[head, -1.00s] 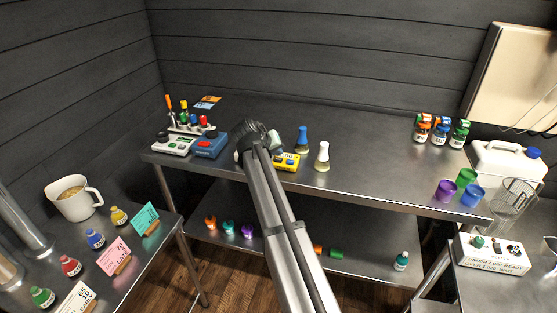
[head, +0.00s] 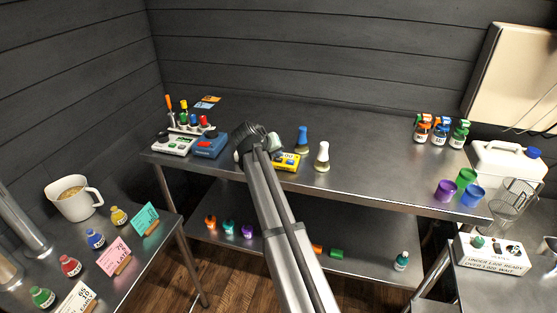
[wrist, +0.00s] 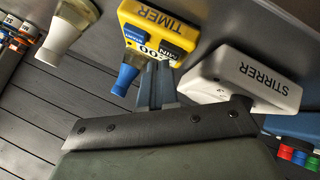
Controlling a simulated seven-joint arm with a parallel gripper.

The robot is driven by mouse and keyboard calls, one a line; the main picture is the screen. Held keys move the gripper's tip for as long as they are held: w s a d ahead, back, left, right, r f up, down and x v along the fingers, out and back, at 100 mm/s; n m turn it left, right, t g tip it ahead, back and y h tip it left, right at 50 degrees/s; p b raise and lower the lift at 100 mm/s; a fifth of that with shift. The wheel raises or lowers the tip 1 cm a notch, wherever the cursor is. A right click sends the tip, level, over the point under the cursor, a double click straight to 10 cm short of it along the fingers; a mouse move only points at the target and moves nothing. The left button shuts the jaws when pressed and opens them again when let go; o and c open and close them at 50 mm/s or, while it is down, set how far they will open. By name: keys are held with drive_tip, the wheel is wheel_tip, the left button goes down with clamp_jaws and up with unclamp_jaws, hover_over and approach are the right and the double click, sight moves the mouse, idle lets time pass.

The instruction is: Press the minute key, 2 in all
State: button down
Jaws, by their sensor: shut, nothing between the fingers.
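The yellow timer (head: 287,164) stands on the long steel table, partly hidden by my arm in the head view. My gripper (wrist: 156,66) is shut and empty. Its fingertips are right at the lower edge of the timer's face, close to the display and the MIN key. I cannot tell whether they touch.
The white stirrer (wrist: 250,80) is close beside my fingers in the wrist view. A blue-necked flask (head: 303,139) and a white-necked flask (head: 322,157) stand right of the timer. A blue device (head: 210,145) stands to the left. The table's middle right is clear.

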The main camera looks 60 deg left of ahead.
sight(276, 161)
drive_tip(key=shift+f, duration=0.45)
idle(0.6)
drive_tip(key=shift+r, duration=0.85)
drive_tip(key=shift+r, duration=0.1)
drive_tip(key=shift+r, duration=2.45)
